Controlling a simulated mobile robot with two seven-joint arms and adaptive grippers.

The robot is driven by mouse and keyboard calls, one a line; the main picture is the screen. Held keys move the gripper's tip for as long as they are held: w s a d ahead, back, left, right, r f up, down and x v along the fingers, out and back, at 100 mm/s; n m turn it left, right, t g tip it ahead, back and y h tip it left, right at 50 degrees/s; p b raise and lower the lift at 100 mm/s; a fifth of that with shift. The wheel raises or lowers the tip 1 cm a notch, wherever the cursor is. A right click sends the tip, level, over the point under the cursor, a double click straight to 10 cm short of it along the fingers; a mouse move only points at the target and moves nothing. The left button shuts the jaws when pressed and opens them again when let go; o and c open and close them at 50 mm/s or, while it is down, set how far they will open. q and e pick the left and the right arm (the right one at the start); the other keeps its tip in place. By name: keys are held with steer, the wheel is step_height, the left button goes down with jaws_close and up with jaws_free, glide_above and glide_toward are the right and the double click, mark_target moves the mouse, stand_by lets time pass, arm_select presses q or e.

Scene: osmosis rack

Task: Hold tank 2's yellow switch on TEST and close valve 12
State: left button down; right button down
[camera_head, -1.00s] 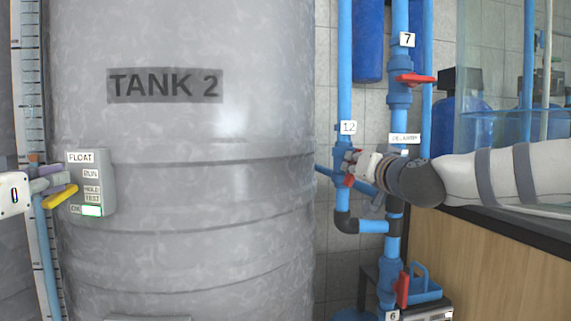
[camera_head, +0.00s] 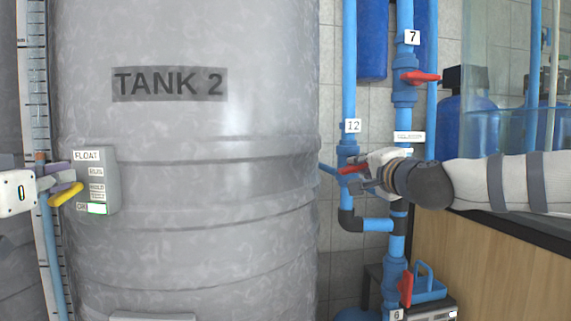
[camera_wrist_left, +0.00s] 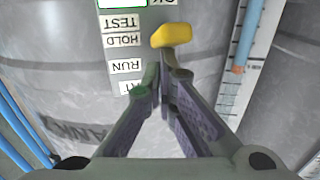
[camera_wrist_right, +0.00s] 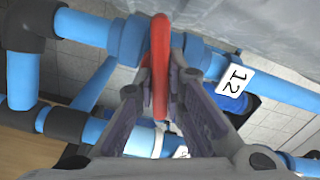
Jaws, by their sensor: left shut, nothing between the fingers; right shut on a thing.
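The grey float box (camera_head: 109,178) is on tank 2 (camera_head: 240,180), with labels and a green-framed OK window (camera_head: 98,208). Its yellow switch (camera_head: 66,195) slants down to the left; it also shows in the left wrist view (camera_wrist_left: 172,35). My left gripper (camera_head: 66,178) is shut and empty, its tips right against or just beside the switch; contact is unclear. My right gripper (camera_head: 364,175) is shut on valve 12's red handle (camera_head: 352,169), which lies between the fingers in the right wrist view (camera_wrist_right: 160,65). The tag 12 (camera_head: 352,126) is above the valve.
Valve 7's red handle (camera_head: 420,77) is above my right gripper. Another red handle (camera_head: 406,288) and a blue carrier (camera_head: 428,284) are below. A wooden cabinet (camera_head: 465,270) stands at the right.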

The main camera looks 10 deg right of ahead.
steer(key=shift+f+m, duration=0.15)
steer(key=shift+m, duration=1.65)
steer(key=c, duration=1.7)
jaws_free()
steer(key=shift+o, duration=0.2)
